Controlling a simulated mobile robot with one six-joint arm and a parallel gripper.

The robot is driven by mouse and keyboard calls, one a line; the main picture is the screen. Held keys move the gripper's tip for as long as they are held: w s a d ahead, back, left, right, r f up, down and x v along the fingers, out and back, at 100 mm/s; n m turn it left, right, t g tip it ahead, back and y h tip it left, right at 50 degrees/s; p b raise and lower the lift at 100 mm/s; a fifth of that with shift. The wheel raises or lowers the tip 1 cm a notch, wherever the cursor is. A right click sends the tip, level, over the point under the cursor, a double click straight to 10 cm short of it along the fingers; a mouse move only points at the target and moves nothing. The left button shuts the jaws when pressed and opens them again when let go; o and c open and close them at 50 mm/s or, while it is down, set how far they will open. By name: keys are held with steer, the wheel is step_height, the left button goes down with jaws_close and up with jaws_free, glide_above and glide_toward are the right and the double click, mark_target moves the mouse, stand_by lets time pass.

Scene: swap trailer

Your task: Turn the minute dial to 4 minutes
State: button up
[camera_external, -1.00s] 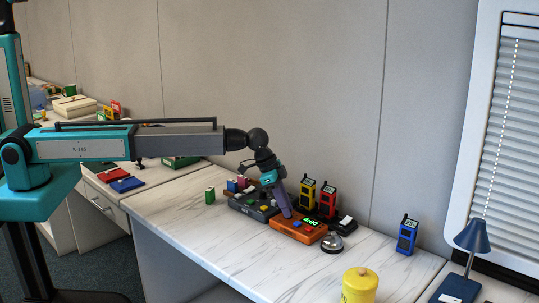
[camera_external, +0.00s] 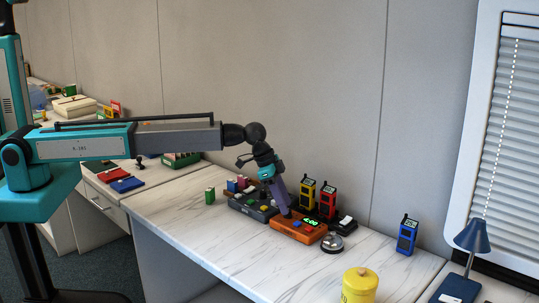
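An orange timer box (camera_external: 296,231) with a lit green display (camera_external: 311,222) lies on the marble-topped counter. The digits are too small to read. My gripper (camera_external: 286,213) points down at the left part of this box, its tip at or just above the top face. The minute dial cannot be made out; my gripper covers that part of the box. Whether the fingers touch or grip a dial, and whether they are open or shut, is too small to tell. A small blue button (camera_external: 296,224) shows on the box's top.
A dark control box (camera_external: 250,209) with coloured buttons stands close on the left. Yellow (camera_external: 307,193) and red (camera_external: 328,201) handsets stand behind, a silver bell (camera_external: 332,243) close right. A blue handset (camera_external: 407,235) and yellow canister (camera_external: 359,287) are farther right. The front counter is clear.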

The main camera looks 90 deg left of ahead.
steer(key=b+v, duration=0.2)
steer(key=v, duration=0.9)
steer(key=shift+s+r, duration=0.3)
steer(key=shift+r, duration=0.05)
